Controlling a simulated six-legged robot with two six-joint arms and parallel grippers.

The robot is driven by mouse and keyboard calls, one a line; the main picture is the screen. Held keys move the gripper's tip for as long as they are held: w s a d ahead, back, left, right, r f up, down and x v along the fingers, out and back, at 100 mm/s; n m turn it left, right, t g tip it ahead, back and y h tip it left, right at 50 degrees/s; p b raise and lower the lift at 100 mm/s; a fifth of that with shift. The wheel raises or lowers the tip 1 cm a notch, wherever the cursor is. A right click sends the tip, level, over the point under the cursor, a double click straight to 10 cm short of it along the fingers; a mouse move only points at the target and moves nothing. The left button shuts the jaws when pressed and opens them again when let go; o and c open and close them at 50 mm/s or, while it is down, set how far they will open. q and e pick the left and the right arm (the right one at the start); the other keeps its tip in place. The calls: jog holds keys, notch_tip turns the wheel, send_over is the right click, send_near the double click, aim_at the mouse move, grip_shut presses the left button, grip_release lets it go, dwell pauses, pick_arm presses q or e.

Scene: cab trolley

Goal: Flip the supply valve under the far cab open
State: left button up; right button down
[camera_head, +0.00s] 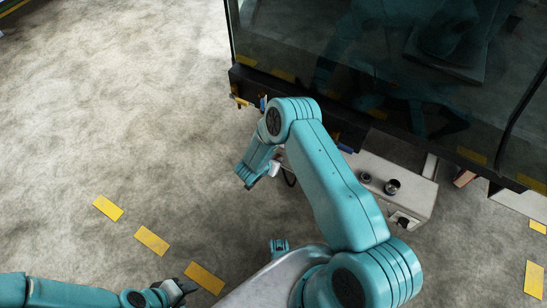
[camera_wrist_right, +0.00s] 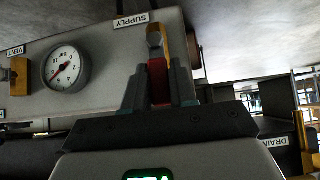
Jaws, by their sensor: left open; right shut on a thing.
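The supply valve shows in the right wrist view under a label reading SUPPLY (camera_wrist_right: 132,21). It has a red handle (camera_wrist_right: 158,80) and a yellow part (camera_wrist_right: 154,40) above it in the picture. My right gripper (camera_wrist_right: 159,86) has its two dark fingers on either side of the red handle and is shut on it. In the head view the right arm reaches to the cab's lower edge, and I cannot make out the valve or the right fingertips there. My left gripper (camera_head: 182,287) is open and empty, low over the floor, far from the valve.
The dark-glazed cab (camera_head: 390,60) fills the upper right. A pale box (camera_head: 412,190) with knobs sits below it. The wrist view shows a round gauge (camera_wrist_right: 66,67), a VENT label (camera_wrist_right: 16,51) and a DRAIN label (camera_wrist_right: 272,142). Floor at left is clear, with yellow marks (camera_head: 152,240).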

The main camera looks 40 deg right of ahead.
jog(key=shift+w+r, duration=0.1)
jog(key=shift+w, duration=0.05)
jog(key=c, duration=1)
grip_release()
jog(key=p+v, duration=0.5)
jog(key=v, duration=1.1)
jog(key=shift+a, duration=0.1)
